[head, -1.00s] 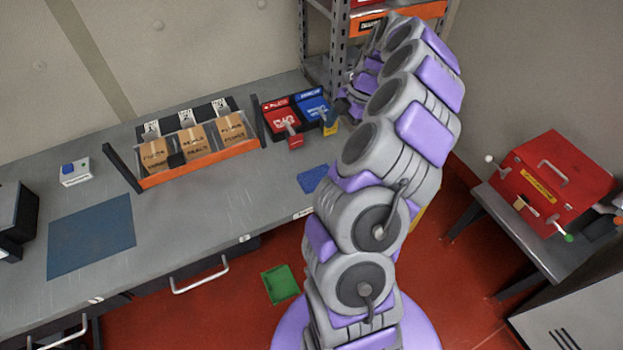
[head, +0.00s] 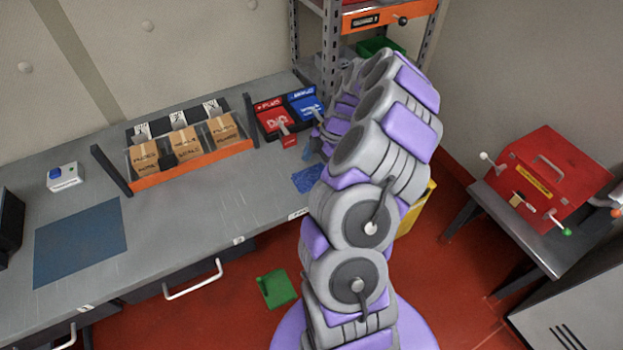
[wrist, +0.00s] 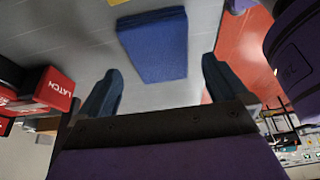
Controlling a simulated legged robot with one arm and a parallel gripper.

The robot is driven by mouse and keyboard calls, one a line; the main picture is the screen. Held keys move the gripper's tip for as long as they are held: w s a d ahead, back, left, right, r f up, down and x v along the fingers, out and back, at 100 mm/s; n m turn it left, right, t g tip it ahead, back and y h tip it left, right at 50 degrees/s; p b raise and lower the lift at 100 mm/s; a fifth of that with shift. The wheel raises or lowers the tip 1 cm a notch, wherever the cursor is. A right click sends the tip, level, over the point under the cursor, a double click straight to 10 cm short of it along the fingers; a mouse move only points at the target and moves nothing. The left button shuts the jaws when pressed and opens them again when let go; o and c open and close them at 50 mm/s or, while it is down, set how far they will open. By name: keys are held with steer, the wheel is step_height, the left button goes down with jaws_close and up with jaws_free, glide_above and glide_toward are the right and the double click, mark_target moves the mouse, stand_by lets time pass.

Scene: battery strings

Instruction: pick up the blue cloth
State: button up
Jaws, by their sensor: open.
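The blue cloth (head: 308,179) lies flat on the grey bench near its right end, partly hidden by my arm in the head view.
Red and blue bins (head: 283,117) stand on the bench just behind the cloth. A red block marked LATCH (wrist: 55,89) is near my left finger. An orange-edged rack of boxes (head: 190,165) stands farther left. A blue mat (head: 80,243) lies on clear bench.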

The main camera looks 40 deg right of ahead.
mark_target(312, 176)
steer(key=x, duration=0.3)
steer(key=shift+f, duration=0.1)
steer(key=shift+d, duration=0.1)
steer(key=c, duration=1.1)
steer(key=shift+c, duration=0.2)
steer(key=shift+r+p, duration=0.35)
steer(key=shift+r, duration=1.4)
steer(key=shift+s+r, duration=0.2)
steer(key=s+a+r+p, duration=0.1)
steer(key=s+a+p, duration=0.1)
steer(key=s+a, duration=0.6)
steer(key=s, duration=0.5)
steer(key=shift+a, duration=0.4)
steer(key=shift+r, duration=0.15)
